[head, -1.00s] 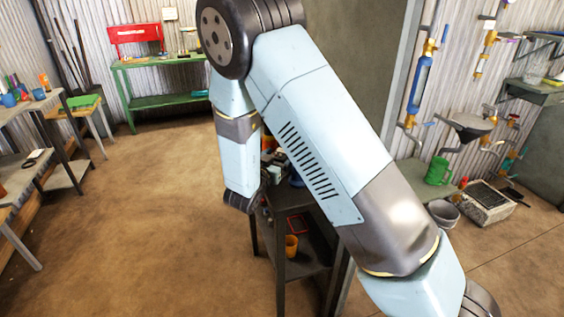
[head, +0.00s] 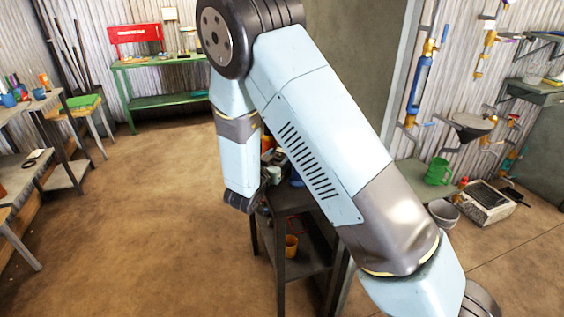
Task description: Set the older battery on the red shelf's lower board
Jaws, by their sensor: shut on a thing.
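My gripper's fingers are hidden. My dark wrist joint hangs beside the left edge of a small dark table (head: 292,202), and my own upper arm covers what is beyond it. Small grey and dark items on that table show only in part, so I cannot tell whether one is a battery.
An orange cup (head: 291,246) stands on the dark table's lower board. A green bench (head: 160,101) with a red box-like thing (head: 134,34) stands at the back left. Grey tables (head: 70,175) line the left. Brown floor is clear between. A green watering can (head: 438,171) is at right.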

